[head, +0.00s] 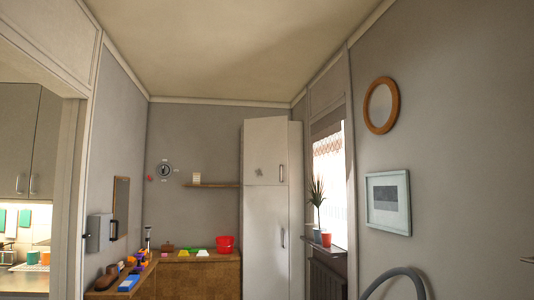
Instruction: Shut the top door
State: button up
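A tall white cabinet (263,225) stands in the far right corner of the head view. It has an upper door (263,150) and a lower door, each with a handle near its right edge. The upper door's handle (282,173) is near its lower corner. The upper door's right edge seems to stand slightly forward of the cabinet, but from here I cannot tell for sure how far it is open. A small grey patch is on its front. My gripper is not in view.
A wooden sideboard (200,278) with a red bucket (225,244) stands left of the cabinet. A plant (317,200) is on the window sill to its right, above a dark radiator (326,280). A grey curved tube (392,272) rises at the lower right. The floor is not visible.

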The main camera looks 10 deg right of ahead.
aim_at(266, 139)
jog(key=u, duration=0.1)
jog(key=i, duration=3.9)
jog(key=z, duration=0.55)
jog(key=i, duration=1.65)
jog(key=z, duration=0.3)
